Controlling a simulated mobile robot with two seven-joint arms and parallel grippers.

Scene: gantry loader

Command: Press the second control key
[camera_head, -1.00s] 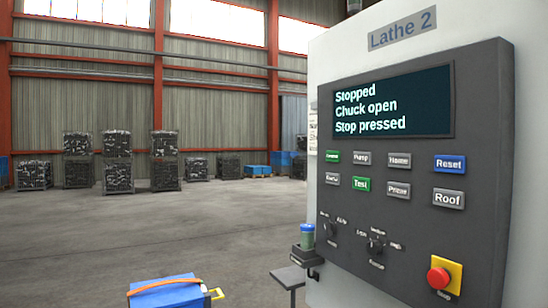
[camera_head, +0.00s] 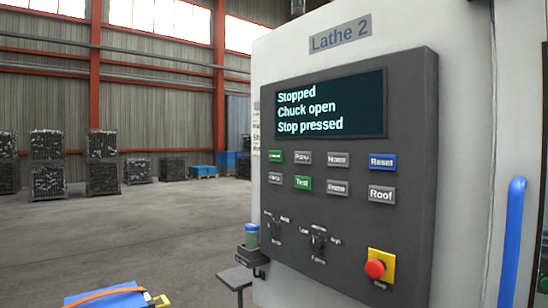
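The dark control panel (camera_head: 350,200) of the machine labelled Lathe 2 (camera_head: 341,39) fills the middle and right of the head view. Its screen (camera_head: 331,104) reads "Stopped, Chuck open, Stop pressed". The top row of keys holds a small green key (camera_head: 275,157), a grey key (camera_head: 302,157) second from left, a grey key (camera_head: 337,160) and a blue Reset key (camera_head: 382,162). Neither gripper is in view.
A red stop button (camera_head: 375,269) on a yellow plate and two rotary switches (camera_head: 318,241) sit below the keys. A blue handle (camera_head: 513,243) is at right. A blue case (camera_head: 105,296) is at bottom left. Open floor lies left.

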